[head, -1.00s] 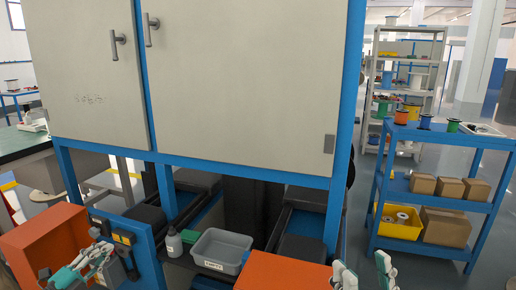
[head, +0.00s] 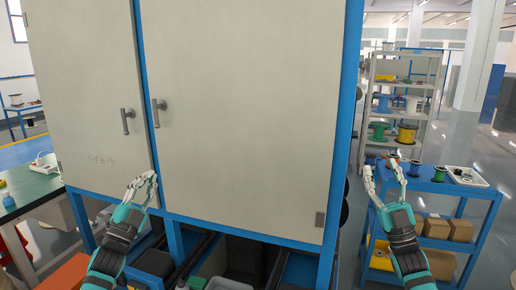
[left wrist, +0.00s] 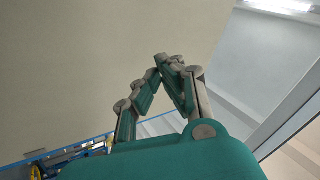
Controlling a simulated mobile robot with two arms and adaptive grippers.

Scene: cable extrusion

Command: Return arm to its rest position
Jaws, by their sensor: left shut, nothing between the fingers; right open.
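My left gripper (head: 146,183) is raised in front of the lower part of the cabinet in the head view. It is shut with nothing in it, and its fingertips meet in the left wrist view (left wrist: 166,62). My right gripper (head: 382,164) is raised to the right of the cabinet, in front of the shelves. Its fingers are spread apart and empty. Both forearms come up from the bottom of the head view.
A big cabinet (head: 240,110) with closed beige doors and blue frame fills the middle. A blue cart (head: 455,190) with cardboard boxes stands at right, a grey shelf rack (head: 408,75) with spools behind it. A green-topped table (head: 32,190) is at left.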

